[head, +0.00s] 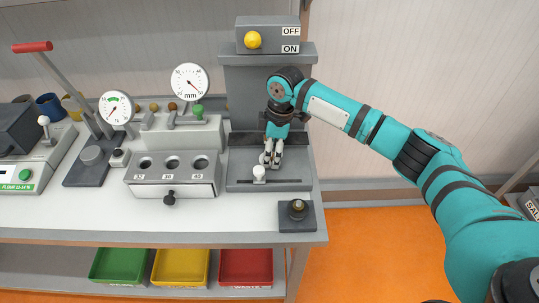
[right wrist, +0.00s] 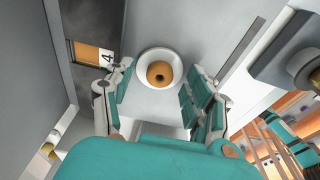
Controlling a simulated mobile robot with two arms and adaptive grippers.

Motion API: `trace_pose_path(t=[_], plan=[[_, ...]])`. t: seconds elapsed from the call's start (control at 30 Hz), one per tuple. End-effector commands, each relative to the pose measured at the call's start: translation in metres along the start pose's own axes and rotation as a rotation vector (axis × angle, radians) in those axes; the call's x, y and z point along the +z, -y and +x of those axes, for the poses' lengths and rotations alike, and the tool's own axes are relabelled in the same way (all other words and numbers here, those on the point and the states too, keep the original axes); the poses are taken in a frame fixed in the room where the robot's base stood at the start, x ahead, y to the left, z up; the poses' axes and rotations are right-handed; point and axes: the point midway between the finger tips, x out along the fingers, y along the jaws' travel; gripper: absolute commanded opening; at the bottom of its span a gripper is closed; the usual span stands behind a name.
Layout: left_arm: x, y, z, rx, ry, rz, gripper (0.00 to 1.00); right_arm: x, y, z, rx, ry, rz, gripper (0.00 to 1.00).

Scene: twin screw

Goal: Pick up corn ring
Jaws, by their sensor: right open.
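The corn ring (right wrist: 160,74), an orange-brown ring with a dark hole in its middle, sits in a round white dish (right wrist: 142,64) in the right wrist view. My right gripper (head: 272,162) reaches down over the grey machine tray at the bench's right end. In the right wrist view its fingers are open, one on each side of the dish. Nothing is held between them, and I cannot tell whether they touch the dish. In the head view the gripper hides the ring. My left gripper is not in view.
A white-knobbed lever (head: 259,173) stands right in front of the gripper. The switch box (head: 268,36) is above the machine. A gauge block (head: 172,168) with several holes is to the left. A dark pad (head: 297,222) with a round knob lies at the front right.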

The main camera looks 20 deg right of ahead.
Motion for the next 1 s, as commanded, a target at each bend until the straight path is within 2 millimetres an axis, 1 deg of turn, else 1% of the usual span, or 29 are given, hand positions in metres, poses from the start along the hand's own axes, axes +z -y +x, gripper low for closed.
trace_pose_path(t=[0.03,0.07,0.3,0.33,0.77,0.87,1.0], plan=[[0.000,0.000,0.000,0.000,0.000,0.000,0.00,0.000,0.000,0.000,0.000,0.000,0.000,0.55],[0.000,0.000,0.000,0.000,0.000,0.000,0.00,0.000,0.000,0.000,0.000,0.000,0.000,0.53],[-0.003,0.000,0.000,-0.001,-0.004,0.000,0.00,0.000,0.000,0.000,-0.001,0.000,0.000,0.21],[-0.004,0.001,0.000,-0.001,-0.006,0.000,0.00,0.000,0.000,0.000,-0.001,0.000,0.000,0.19],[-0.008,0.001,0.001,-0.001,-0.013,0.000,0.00,-0.001,0.000,-0.002,0.000,0.000,-0.001,0.18],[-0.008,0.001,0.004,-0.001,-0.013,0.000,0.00,-0.002,0.000,-0.008,0.000,-0.001,-0.001,0.18],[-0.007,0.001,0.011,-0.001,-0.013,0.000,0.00,-0.005,-0.001,-0.024,0.002,-0.003,-0.002,0.18]])
